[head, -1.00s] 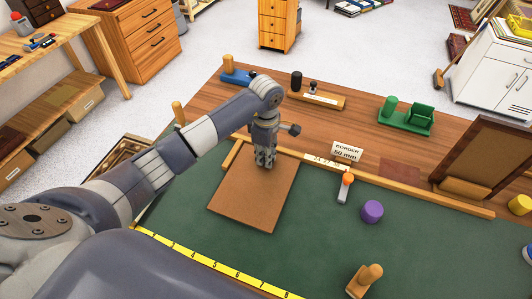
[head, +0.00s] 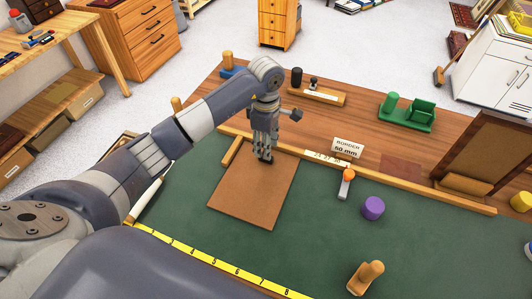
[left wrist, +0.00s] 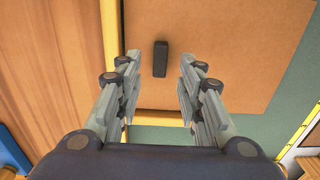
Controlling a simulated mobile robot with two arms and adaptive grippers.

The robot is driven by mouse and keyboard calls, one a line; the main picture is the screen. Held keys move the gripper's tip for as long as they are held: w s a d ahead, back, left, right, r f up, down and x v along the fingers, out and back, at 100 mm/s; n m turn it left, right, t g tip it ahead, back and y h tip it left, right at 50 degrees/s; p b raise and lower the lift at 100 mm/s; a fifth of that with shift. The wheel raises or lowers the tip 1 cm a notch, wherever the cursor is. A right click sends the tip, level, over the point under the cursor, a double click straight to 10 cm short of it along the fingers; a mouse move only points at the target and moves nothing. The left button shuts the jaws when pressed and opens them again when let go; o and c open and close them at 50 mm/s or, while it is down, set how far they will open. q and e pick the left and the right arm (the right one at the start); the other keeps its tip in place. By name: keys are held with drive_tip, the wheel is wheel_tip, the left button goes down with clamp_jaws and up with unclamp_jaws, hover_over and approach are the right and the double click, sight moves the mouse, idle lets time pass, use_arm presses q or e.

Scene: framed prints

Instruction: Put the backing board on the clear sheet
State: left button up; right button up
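The backing board (head: 250,200) is a brown square lying flat on the green mat, close to the wooden fence along the back. It also fills much of the left wrist view (left wrist: 215,40), with a small black grip (left wrist: 161,58) standing on it. My left gripper (head: 265,155) is over the board's back part. In the left wrist view its fingers (left wrist: 160,85) are spread apart, one on each side of the black grip, with gaps between. Nothing is held. I cannot make out a clear sheet; whether one lies under the board cannot be told. My right gripper is not in view.
A wooden fence (head: 400,181) runs along the mat's back edge, with a "BORDER 50 mm" card (head: 348,149) behind it. An orange-topped tool (head: 346,184), a purple cylinder (head: 373,208) and a wooden block (head: 366,278) stand right of the board. The green mat (head: 310,245) between is clear.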

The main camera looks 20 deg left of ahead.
use_arm(q)
wheel_tip(320, 180, up, 8)
drive_tip(key=b, duration=0.1)
drive_tip(key=shift+b, duration=0.4)
